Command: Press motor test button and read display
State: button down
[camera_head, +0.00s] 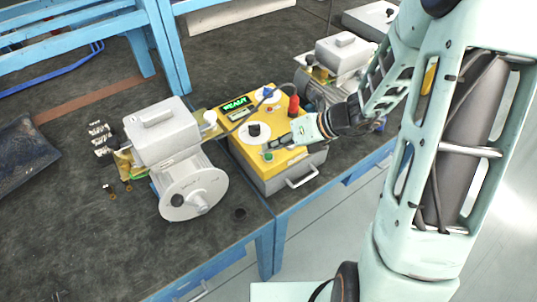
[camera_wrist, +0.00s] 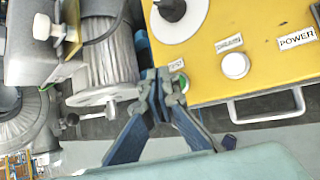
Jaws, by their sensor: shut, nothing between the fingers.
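The yellow-topped test box (camera_head: 240,143) stands on the bench in the head view; its yellow panel (camera_wrist: 255,25) fills the upper right of the wrist view. Its lit green display (camera_head: 235,104) appears to read "READY". A green button (camera_head: 268,156) sits near the panel's front corner. In the wrist view the green button (camera_wrist: 183,83) is partly hidden behind a finger, below a small label that seems to read "TEST". My gripper (camera_head: 273,145) is shut and empty, its fingertips (camera_wrist: 160,80) close beside the button. I cannot tell whether they touch it.
A white button (camera_wrist: 235,66) and a "POWER" label are right of the green one. A black knob (camera_head: 253,130) and red part (camera_head: 294,106) rise from the panel. Grey blower motors stand left (camera_head: 162,130) and behind right (camera_head: 345,53). A handle (camera_head: 301,177) projects in front.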

aim_at(271, 156)
jog(key=shift+f, duration=0.45)
jog(key=shift+f+b, duration=0.4)
jog(key=shift+b, duration=0.15)
dwell(0.7)
jog(key=shift+r, duration=0.15)
jog(key=shift+r+p, duration=0.65)
jog(key=shift+p, duration=0.2)
notch_tip(271, 156, up, 5)
jog(key=p, duration=0.5)
jog(key=shift+r, duration=0.1)
dwell(0.4)
